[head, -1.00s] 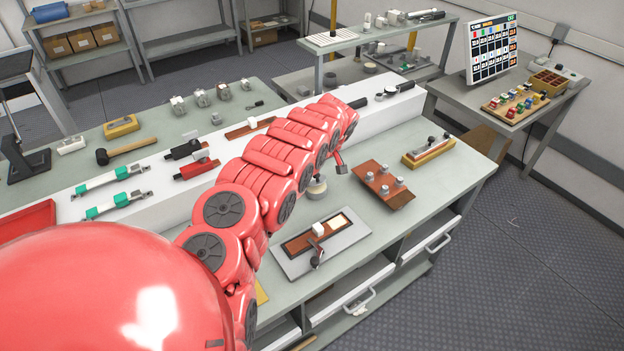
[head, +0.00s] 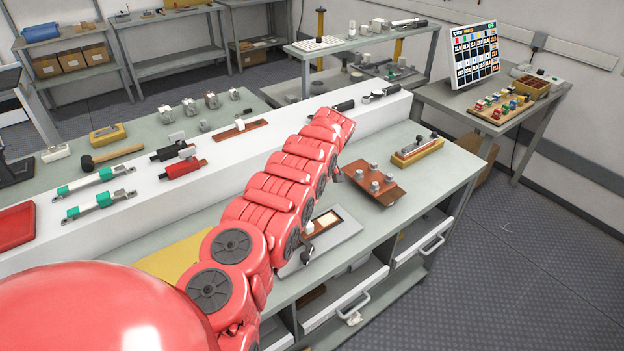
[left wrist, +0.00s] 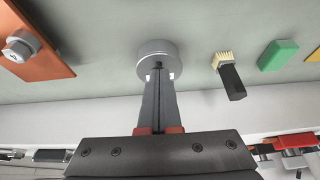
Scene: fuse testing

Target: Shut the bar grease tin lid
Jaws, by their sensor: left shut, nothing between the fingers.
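A round grey tin (left wrist: 155,49) stands on the bench in the left wrist view. My left gripper (left wrist: 158,68) is shut and empty, with its fingertips over the near side of the tin. I cannot tell whether the fingertips touch it, nor whether its lid is fully shut. In the head view my left arm hides the tin and most of the left gripper. My right gripper is in neither view.
A brown board (head: 395,197) with metal posts lies right of my arm, with a yellow-based fixture (head: 418,152) beyond. In the left wrist view, a brush (left wrist: 231,80) and a green block (left wrist: 278,55) lie right of the tin. A white raised ledge (head: 225,185) runs along the bench.

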